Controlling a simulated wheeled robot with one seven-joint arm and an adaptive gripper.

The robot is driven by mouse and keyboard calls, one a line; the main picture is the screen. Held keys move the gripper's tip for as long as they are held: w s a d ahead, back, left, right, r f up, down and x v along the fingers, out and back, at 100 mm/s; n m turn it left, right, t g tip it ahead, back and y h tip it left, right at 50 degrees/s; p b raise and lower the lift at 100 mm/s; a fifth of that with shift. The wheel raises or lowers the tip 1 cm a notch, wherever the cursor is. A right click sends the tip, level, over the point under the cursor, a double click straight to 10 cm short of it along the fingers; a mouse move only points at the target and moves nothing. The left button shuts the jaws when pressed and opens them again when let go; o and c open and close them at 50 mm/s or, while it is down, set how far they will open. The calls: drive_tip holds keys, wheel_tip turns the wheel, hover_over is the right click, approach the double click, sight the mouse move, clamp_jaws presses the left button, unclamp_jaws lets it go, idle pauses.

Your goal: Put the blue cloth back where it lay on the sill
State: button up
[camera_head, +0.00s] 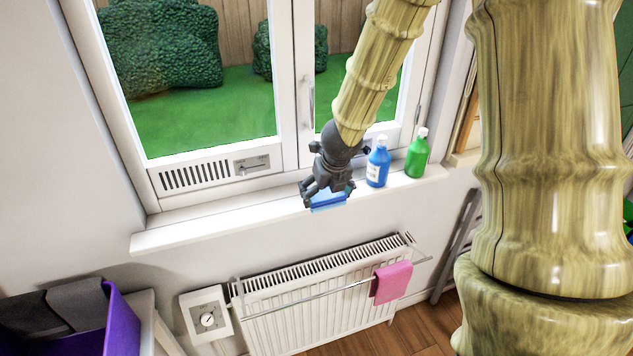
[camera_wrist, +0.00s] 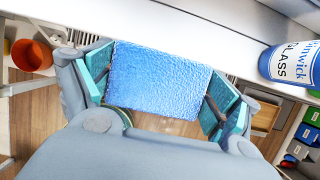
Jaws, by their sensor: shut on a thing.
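The blue cloth (camera_wrist: 158,80) is a folded, textured block between the teal pads of my gripper (camera_wrist: 163,92) in the wrist view. In the head view my gripper (camera_head: 327,197) is shut on the cloth (camera_head: 328,200) at the front edge of the white window sill (camera_head: 220,215). Most of the cloth is hidden there by the fingers. I cannot tell whether the cloth touches the sill. The sill also shows in the wrist view (camera_wrist: 190,30), beyond the cloth.
A blue bottle (camera_head: 377,165) stands on the sill just right of my gripper, with a green bottle (camera_head: 417,155) further right. The sill's left part is clear. Below are a radiator (camera_head: 320,300) and a pink cloth (camera_head: 392,282) on its rail. A purple bin (camera_head: 122,322) stands lower left.

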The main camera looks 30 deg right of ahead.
drive_tip(key=w+p, duration=0.1)
drive_tip(key=w, duration=0.1)
drive_tip(key=w+d+p, duration=0.1)
drive_tip(key=w+p, duration=0.2)
drive_tip(key=w, duration=0.1)
drive_tip(key=shift+w+d+f+p, duration=0.15)
drive_tip(key=shift+w+d+p, duration=0.15)
drive_tip(key=shift+d, duration=0.1)
drive_tip(key=shift+w+d+f+p, duration=0.15)
drive_tip(key=shift+w+p, duration=0.2)
drive_tip(key=shift+w, duration=0.2)
drive_tip(key=shift+w+f, duration=0.1)
drive_tip(key=shift+f, duration=0.15)
drive_tip(key=shift+f+b, duration=1.6)
drive_tip(key=shift+b, duration=0.05)
drive_tip(key=shift+f, duration=0.15)
drive_tip(key=o, duration=0.8)
drive_tip(key=shift+c, duration=0.2)
